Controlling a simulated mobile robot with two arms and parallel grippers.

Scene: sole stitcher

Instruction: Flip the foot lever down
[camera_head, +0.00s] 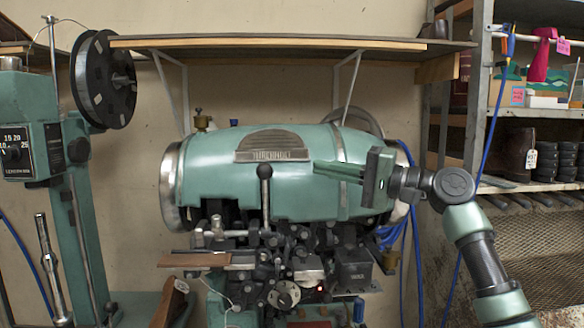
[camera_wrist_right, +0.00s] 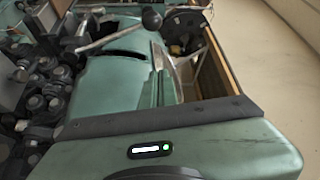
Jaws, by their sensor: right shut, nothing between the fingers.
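The lever I take for the foot lever (camera_head: 265,200) stands upright on the front of the green stitching machine (camera_head: 320,190), with a black ball knob on top. In the right wrist view a grey rod with a black ball knob (camera_wrist_right: 151,19) shows near the top. My right gripper (camera_head: 318,168) is shut and empty. Its fingers point left in front of the machine's rounded body, at about knob height. It sits to the right of the knob, with a gap in the picture; the depth between them is unclear. My left gripper is not in view.
Below the lever is a cluster of dark mechanical parts and a small brown plate (camera_head: 194,260). A spool (camera_head: 103,79) on a green machine stands at left. Metal shelves (camera_head: 505,187) with shoes stand at right. A wooden shelf (camera_head: 290,43) hangs above.

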